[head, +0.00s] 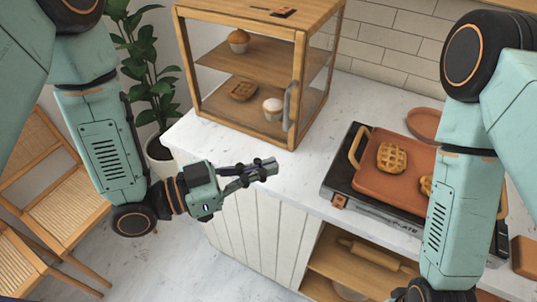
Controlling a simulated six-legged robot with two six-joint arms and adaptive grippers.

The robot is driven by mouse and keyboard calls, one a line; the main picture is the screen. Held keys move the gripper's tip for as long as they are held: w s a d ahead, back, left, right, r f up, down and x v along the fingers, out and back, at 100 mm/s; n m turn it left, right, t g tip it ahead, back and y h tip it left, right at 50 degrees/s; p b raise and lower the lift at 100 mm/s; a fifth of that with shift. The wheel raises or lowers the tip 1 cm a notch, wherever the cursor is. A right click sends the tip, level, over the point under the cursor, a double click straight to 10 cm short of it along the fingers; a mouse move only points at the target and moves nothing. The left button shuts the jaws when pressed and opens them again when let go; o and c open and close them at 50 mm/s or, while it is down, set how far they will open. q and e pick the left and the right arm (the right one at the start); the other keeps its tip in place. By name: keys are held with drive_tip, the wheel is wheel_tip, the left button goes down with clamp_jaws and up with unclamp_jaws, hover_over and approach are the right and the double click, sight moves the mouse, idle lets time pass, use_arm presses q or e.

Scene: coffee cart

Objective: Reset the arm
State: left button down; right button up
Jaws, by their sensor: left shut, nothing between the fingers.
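My left arm comes in from the left and bends at a dark joint low in the head view. My left gripper (264,167) is shut and empty. It points right, in front of the white counter's front edge, below the display case. My right arm hangs down on the right side, in front of part of the hot plate. The right gripper lies outside the picture; only a dark joint shows at the bottom edge.
A wooden display case (300,95) with pastries stands on the white counter (333,150). A terracotta tray (372,182) with waffles (391,158) sits on a hot plate (345,188). Wooden chairs (65,190) and a potted plant (150,75) stand left. A rolling pin (375,254) lies on a shelf below.

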use_arm(q)
drive_tip(key=s+a+f+n+y+b, duration=0.15)
drive_tip(key=a+f+n+y, duration=0.3)
drive_tip(key=f, duration=0.45)
drive_tip(key=s+a+f+n+y+b, duration=0.1)
drive_tip(key=a+f+n+y+b, duration=0.15)
drive_tip(key=a+f+y, duration=0.55)
drive_tip(key=s+a+f+n+g+y+b, duration=0.2)
drive_tip(key=s+a+f+n+g+b, duration=0.1)
drive_tip(key=s+f, duration=0.6)
drive_tip(key=s+a+f+n+g+y+b, duration=0.1)
drive_tip(key=s+a+f+n+g+b, duration=0.2)
drive_tip(key=s+f+b, duration=0.3)
drive_tip(key=s+a+f+g, duration=0.1)
drive_tip(key=s+f, duration=0.2)
drive_tip(key=f, duration=0.2)
drive_tip(key=shift+s+a+n+y, duration=0.3)
drive_tip(key=shift+y, duration=0.05)
